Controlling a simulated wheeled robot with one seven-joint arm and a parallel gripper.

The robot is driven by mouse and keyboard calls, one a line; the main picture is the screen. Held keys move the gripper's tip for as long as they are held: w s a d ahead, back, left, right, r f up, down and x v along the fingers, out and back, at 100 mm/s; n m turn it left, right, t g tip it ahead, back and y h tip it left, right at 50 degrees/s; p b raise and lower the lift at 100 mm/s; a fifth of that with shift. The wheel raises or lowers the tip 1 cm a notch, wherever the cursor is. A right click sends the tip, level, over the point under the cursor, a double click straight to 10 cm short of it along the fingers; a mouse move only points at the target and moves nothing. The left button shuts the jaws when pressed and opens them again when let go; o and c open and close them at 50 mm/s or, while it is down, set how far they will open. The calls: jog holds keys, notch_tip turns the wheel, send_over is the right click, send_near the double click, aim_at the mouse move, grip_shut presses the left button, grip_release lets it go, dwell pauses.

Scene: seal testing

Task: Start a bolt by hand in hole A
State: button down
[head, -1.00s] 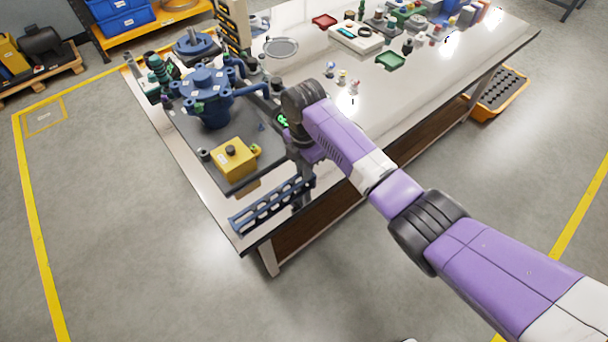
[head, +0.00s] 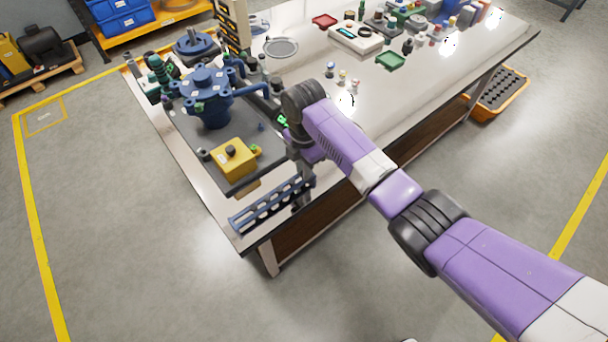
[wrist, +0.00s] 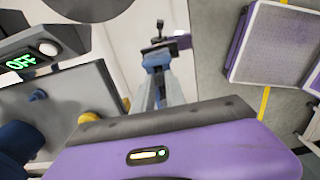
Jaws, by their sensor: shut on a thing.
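My gripper (head: 303,195) points down at the right end of the blue rack (head: 240,222) at the table's front corner. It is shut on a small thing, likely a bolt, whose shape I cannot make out. In the wrist view the rack (wrist: 173,92) runs away behind my purple wrist housing, with a dark piece at its far end. The blue flanged vessel (head: 210,108) stands on a dark grey plate (head: 185,128), to the left of and behind my gripper. Hole A cannot be told apart in either view.
A yellow box (head: 232,160) sits on the plate between vessel and rack. A device with a green "OFF" display (wrist: 20,61) stands beside the plate. A small blue knob (wrist: 38,96) stands on it. A green tray (head: 390,61) and small parts lie further back.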

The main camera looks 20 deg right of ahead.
jog(key=shift+r+p, duration=3.3)
jog(key=shift+r, duration=0.2)
jog(key=shift+r, duration=0.1)
